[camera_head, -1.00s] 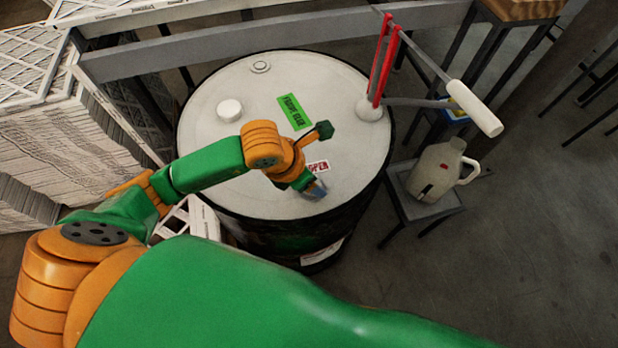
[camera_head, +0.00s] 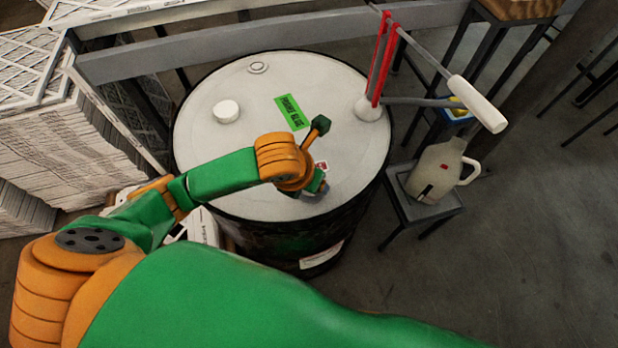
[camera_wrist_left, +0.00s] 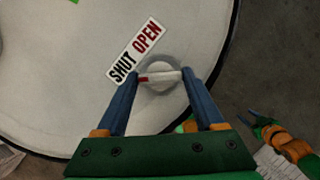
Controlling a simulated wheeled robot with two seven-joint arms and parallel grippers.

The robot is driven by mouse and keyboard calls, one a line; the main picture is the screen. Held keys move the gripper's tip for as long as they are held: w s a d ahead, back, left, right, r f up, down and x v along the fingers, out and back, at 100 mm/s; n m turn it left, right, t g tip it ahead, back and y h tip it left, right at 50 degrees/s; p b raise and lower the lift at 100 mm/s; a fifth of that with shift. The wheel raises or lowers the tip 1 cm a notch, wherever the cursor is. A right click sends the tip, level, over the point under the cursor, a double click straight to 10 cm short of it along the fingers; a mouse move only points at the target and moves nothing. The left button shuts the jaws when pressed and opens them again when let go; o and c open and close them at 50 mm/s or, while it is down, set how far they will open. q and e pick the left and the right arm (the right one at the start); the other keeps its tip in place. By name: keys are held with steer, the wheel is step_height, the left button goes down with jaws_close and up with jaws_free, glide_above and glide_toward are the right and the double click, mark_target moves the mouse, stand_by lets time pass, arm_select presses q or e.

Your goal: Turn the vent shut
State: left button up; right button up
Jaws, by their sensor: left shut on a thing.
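The vent (camera_wrist_left: 146,78) is a small white bar handle with a red mark on its left end, on a round grey base in the drum lid. It lies nearly level across the left wrist view. A label (camera_wrist_left: 135,50) reading SHUT and OPEN is just above and left of it; the red end is near the SHUT half. My left gripper (camera_wrist_left: 160,77) is shut on the handle, one finger at each end. In the head view my left gripper (camera_head: 314,189) is at the lid's near right, hiding the vent. My right gripper (camera_wrist_left: 250,118) appears small at the right of the wrist view.
The white drum lid (camera_head: 235,165) also carries a white cap (camera_head: 226,111), a green label (camera_head: 292,112) and a red pump (camera_head: 381,70) with a white handle. A jug (camera_head: 436,172) stands on a stool to the right. Stacked boxed filters (camera_head: 70,135) are at left.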

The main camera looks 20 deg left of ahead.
arm_select(q)
steer(key=shift+w+r, duration=0.1)
steer(key=shift+w, duration=0.05)
steer(key=o, duration=1.4)
steer(key=p+v, duration=0.1)
steer(key=v, duration=0.6)
steer(key=shift+p, duration=0.4)
